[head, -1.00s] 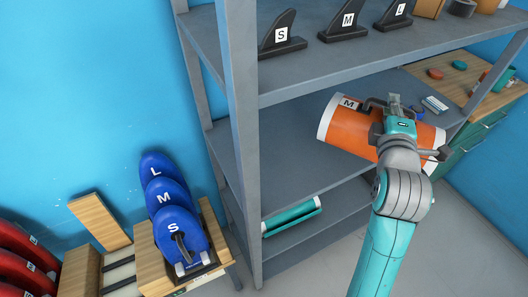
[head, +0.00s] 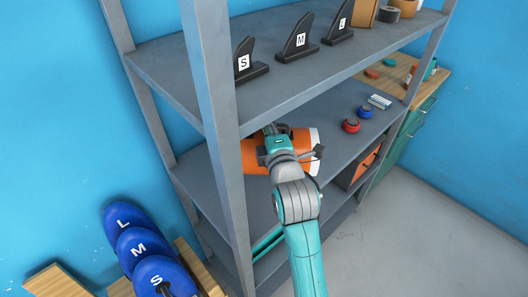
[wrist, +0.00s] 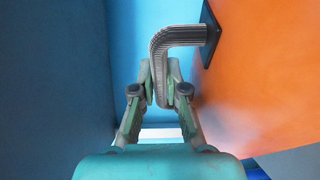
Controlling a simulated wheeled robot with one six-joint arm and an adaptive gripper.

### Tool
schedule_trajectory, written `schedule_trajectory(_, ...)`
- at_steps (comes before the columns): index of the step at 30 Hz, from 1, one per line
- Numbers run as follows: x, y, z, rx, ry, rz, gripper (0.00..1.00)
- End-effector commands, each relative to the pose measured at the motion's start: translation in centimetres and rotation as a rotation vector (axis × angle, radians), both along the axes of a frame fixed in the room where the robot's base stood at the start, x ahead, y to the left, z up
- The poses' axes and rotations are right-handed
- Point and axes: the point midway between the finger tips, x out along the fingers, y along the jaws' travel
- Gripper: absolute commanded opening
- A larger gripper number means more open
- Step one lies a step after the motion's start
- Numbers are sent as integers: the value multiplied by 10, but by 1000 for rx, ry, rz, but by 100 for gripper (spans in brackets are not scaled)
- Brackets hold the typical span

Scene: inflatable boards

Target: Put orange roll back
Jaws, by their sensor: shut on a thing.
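The orange roll (head: 302,139) with a white end lies sideways at the level of the middle shelf (head: 335,125), partly behind my arm and the front post. I cannot tell whether it touches the shelf. My gripper (head: 274,133) is at the top of the roll. In the wrist view my gripper (wrist: 160,88) is shut on the roll's grey ribbed handle (wrist: 182,38), with the orange side (wrist: 265,70) close on the right. The roll's label is hidden in the head view.
The grey front post (head: 215,110) stands close left of my arm. Black fins (head: 298,42) stand on the upper shelf above. A red item (head: 351,126) and a blue item (head: 366,112) sit right of the roll. Blue boards (head: 139,252) stand lower left. Floor at right is clear.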

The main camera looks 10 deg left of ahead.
Motion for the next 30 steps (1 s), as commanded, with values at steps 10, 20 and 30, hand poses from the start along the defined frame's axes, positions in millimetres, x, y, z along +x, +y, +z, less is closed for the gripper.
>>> schedule_trajectory(10,0,0,-29,2,-4,0,0)
schedule_trajectory(20,0,0,-60,3,-4,0,0)
schedule_trajectory(30,0,0,-62,2,-5,0,0)
